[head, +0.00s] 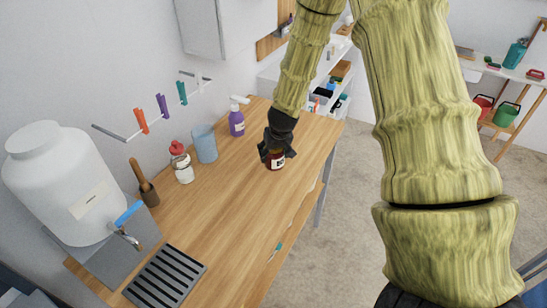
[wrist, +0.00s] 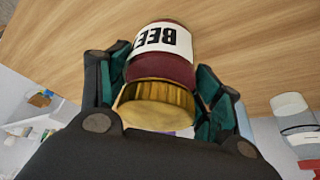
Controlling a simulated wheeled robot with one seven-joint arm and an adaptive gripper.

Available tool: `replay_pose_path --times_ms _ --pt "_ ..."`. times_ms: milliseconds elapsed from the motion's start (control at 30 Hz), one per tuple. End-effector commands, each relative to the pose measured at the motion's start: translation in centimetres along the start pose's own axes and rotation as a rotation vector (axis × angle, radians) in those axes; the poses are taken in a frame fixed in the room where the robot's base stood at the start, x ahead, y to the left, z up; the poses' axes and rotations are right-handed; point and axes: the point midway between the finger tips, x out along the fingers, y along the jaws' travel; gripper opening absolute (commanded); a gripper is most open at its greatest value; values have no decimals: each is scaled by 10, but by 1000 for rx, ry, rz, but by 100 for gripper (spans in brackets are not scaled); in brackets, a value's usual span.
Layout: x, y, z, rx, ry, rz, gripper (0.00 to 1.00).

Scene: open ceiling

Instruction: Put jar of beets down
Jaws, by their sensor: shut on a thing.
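The jar of beets (head: 276,161) is dark red with a white label and is at the wooden counter, right of its middle. In the wrist view the jar (wrist: 165,62) shows its label letters and a gold lid, between the two green-padded fingers. My gripper (head: 275,153) is shut on the jar from above, around its lid end. The jar's base is at or just over the wooden counter (head: 235,205); I cannot tell whether it touches. My gripper's fingers also show in the wrist view (wrist: 162,95).
A mortar (head: 149,194), white water tank (head: 62,180) and drain grate (head: 165,277) are nearer. The counter in front is clear.

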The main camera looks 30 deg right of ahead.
Motion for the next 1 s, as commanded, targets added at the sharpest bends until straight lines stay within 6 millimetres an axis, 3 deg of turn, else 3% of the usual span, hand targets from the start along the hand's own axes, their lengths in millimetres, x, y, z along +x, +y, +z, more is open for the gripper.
replay_pose_path --times_ms 367,767,800,900,1000 --pt "26 0 11 2 -1 -1 22" --pt "31 0 13 2 1 0 22" --pt "32 0 14 2 0 0 66" --pt "31 0 13 2 0 0 85" --pt "31 0 13 1 0 0 86"
